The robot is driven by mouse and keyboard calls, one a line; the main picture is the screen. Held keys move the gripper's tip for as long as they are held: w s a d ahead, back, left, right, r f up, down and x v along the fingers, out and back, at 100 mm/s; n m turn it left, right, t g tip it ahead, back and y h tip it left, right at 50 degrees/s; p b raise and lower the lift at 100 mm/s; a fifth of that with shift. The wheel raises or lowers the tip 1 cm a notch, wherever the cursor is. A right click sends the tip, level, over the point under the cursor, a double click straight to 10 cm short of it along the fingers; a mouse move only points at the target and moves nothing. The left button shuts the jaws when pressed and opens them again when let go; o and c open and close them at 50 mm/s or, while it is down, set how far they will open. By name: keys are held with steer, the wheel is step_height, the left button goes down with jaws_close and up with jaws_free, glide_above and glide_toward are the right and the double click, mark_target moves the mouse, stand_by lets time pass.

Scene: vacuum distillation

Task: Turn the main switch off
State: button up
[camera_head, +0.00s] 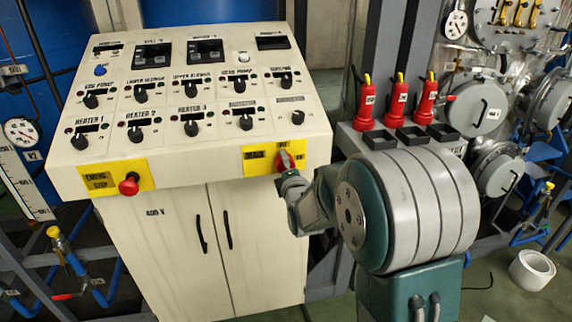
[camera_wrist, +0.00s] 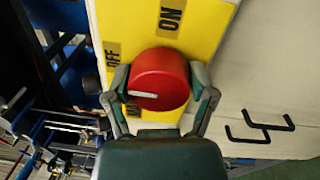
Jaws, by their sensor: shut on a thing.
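The main switch is a red round knob on a yellow plate at the lower right of the control panel (camera_head: 90,150). The knob (camera_wrist: 165,72) fills the middle of the wrist view; in the head view my gripper partly hides it. A white mark on the knob lies near its left edge in the wrist view and points left. The OFF label (camera_wrist: 113,54) is to the knob's upper left, and the ON label (camera_wrist: 171,15) is above it. My gripper (camera_wrist: 160,92) is shut on the knob, one finger on each side.
A red emergency stop button (camera_head: 129,184) sits on another yellow plate at the panel's lower left. Rotary knobs cover the sloping panel above. Cabinet doors with black handles (camera_head: 228,230) lie below.

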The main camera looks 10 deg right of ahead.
steer(key=shift+f, duration=0.4)
steer(key=o, duration=1.1)
steer(key=shift+a, duration=0.1)
steer(key=shift+c, duration=0.2)
steer(key=shift+r, duration=0.1)
steer(key=shift+r, duration=0.1)
steer(key=shift+s, duration=0.1)
steer(key=s, duration=1.1)
steer(key=shift+s+f, duration=0.35)
